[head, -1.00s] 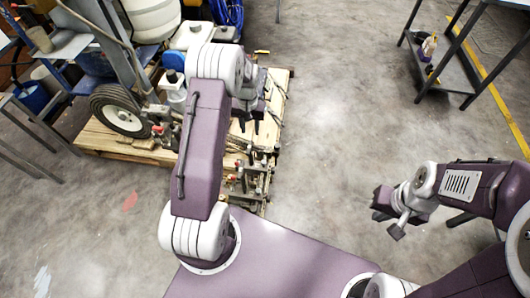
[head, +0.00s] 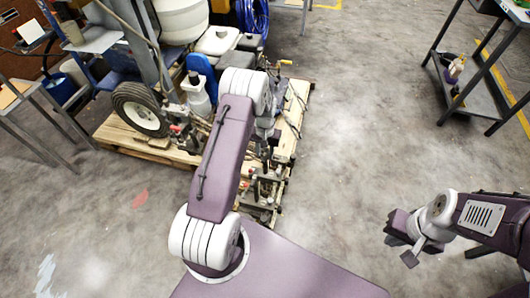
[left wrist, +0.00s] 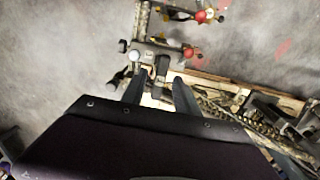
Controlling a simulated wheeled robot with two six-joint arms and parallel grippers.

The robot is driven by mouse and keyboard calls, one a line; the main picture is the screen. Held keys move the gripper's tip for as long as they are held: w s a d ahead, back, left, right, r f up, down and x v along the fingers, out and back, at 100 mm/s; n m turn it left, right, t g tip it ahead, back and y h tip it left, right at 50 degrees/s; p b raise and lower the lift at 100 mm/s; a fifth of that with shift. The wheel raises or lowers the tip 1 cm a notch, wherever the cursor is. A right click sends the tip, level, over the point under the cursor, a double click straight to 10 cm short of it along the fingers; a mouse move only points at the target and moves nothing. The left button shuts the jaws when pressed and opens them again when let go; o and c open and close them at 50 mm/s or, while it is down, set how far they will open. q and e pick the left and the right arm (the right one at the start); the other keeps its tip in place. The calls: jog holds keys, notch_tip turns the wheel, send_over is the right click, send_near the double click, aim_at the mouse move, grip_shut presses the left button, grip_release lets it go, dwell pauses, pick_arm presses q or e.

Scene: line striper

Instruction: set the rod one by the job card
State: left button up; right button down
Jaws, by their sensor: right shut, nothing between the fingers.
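A line striper (head: 175,75) stands on a wooden pallet (head: 150,147). Metal rods and clamps with red knobs (head: 262,187) sit at its near right end; they also show in the left wrist view (left wrist: 160,50). I cannot tell which rod is rod one. My left gripper (head: 267,148) is above this rod assembly. In the left wrist view its two fingers (left wrist: 158,85) are apart, with a clamp part behind the gap. My right gripper (head: 400,244) is shut and empty over bare floor. A white sheet (head: 31,30) at the upper left may be the job card; its text is unreadable.
A dark shelf table (head: 475,85) with a small bottle (head: 456,67) stands at the upper right. A metal-legged table (head: 35,105) is at the left. Floor between striper and shelf table is clear.

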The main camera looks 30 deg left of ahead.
pick_arm(q)
grip_shut()
dwell(1.3)
